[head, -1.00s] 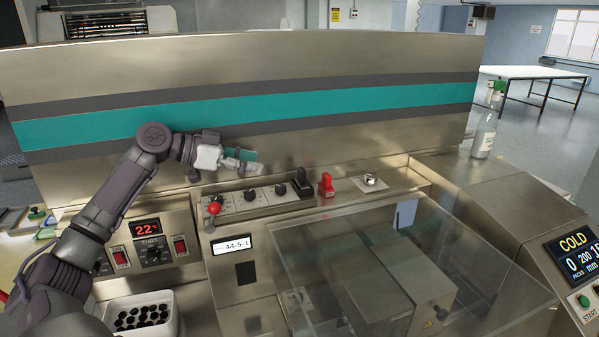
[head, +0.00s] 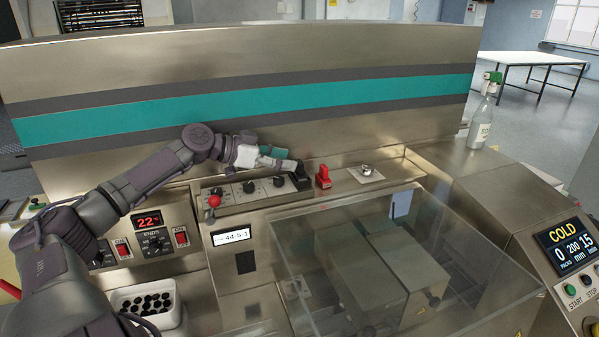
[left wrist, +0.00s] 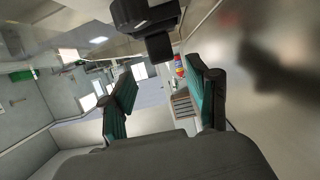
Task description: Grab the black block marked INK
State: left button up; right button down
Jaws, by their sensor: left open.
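A black block (head: 301,178) stands on the panel ledge of the machine, just right of a row of black knobs. No INK marking can be read on it. My left gripper (head: 284,160) reaches in from the left over the knobs, its fingertips close to the block's upper left side. In the left wrist view my left gripper (left wrist: 163,92) has its two teal-padded fingers apart with nothing between them. The black block also shows there (left wrist: 146,16), at the top of the picture, beyond the fingertips. My right gripper is not in view.
A red ball-topped lever (head: 214,201) and knobs (head: 249,187) sit left. The tall steel panel (head: 240,65) rises behind. A clear cover (head: 330,250) lies in front.

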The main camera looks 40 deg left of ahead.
aim_at(299, 161)
pick_arm(q)
jog(key=shift+w+d+f+p, duration=0.1)
jog(key=shift+w+d+p, duration=0.1)
jog(key=shift+w+p, duration=0.7)
jog(key=shift+p+x, duration=0.6)
jog(key=shift+x, duration=0.15)
jog(key=shift+w+d+f+p, duration=0.3)
jog(key=shift+w+f, duration=0.1)
jog(key=shift+w, duration=0.1)
jog(key=shift+w+f, duration=0.1)
jog(key=shift+f, duration=0.1)
jog(key=shift+c, duration=0.3)
grip_shut()
